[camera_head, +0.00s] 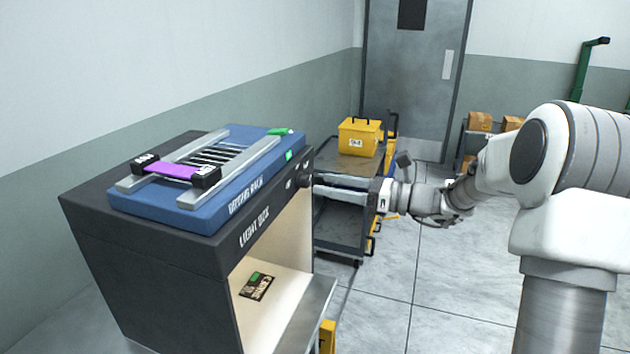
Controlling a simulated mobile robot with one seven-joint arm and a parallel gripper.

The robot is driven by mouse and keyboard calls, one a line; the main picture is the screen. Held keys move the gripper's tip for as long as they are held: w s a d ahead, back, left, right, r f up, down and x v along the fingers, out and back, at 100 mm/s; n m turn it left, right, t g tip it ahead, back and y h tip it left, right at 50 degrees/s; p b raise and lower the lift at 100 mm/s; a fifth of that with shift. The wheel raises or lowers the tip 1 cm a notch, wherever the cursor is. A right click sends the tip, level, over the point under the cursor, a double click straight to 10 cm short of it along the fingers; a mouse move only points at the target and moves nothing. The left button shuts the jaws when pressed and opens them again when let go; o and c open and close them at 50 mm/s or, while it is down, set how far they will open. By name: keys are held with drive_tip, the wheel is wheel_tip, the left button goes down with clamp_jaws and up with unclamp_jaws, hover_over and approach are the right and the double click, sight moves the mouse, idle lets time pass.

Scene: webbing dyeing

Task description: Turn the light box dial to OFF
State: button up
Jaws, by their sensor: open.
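The light box (140,270) is a dark cabinet on the left with a lit, open front and the words LIGHT BOX on its upper front panel. Its dial (304,181) is a small dark knob near the right end of that panel. My gripper (318,184) reaches in from the right, with its pale fingers level with the dial and their tips close to it. The fingers are apart. I cannot tell whether they touch the dial, and its pointer setting is too small to read.
A blue drying rack (150,212) with a purple strip lies on top of the box. A small dark card (257,287) lies inside. Behind my gripper stands a dark cart (338,232) with a yellow bin (359,137). Open floor (440,300) lies at the right.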

sight(309, 181)
drive_tip(key=shift+x, duration=1.95)
clamp_jaws()
